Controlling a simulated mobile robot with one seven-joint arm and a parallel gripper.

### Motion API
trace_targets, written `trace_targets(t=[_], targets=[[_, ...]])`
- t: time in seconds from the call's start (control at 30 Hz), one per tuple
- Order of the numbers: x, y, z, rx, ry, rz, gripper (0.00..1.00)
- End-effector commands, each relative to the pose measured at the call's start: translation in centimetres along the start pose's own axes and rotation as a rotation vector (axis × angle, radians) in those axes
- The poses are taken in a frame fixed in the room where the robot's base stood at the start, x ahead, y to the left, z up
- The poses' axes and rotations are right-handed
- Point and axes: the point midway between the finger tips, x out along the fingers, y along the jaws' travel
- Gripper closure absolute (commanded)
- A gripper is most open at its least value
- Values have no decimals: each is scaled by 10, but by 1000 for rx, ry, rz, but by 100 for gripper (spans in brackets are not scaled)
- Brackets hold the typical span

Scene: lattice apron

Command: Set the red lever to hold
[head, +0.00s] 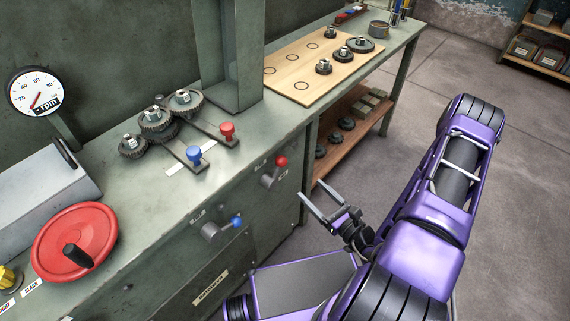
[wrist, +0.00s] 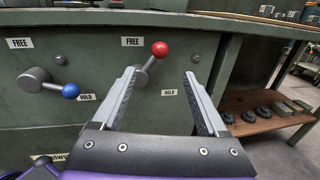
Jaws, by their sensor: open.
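The red lever is on the front panel of the green cabinet, its red ball (head: 281,161) up and right of its grey hub (head: 267,181). In the wrist view the red ball (wrist: 160,48) is between the FREE label (wrist: 133,41), up left of the hub, and the HOLD label (wrist: 169,92), lower right. My gripper (head: 313,188) is open and empty, right of the lever in the head view. In the wrist view my gripper (wrist: 160,74) has the lever between its fingers in the picture. The left finger partly covers the hub. I see no contact.
A blue lever (wrist: 70,91) sits left on the same panel, its ball near its own HOLD label (wrist: 86,97). On the bench top are red (head: 227,129) and blue (head: 195,154) knobs, gears and a red handwheel (head: 74,243). A shelf (wrist: 262,124) with parts is at right.

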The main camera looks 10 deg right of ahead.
Motion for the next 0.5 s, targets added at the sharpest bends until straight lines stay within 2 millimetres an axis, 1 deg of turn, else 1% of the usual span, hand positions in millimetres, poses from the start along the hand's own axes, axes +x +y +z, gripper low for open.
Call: trace_targets(t=[0.03, 0.3, 0.5], targets=[[12, 1, 0, -1, -1, 5, 24], [72, 1, 0, -3, -1, 5, 24], [109, 1, 0, -2, 0, 3, 24]])
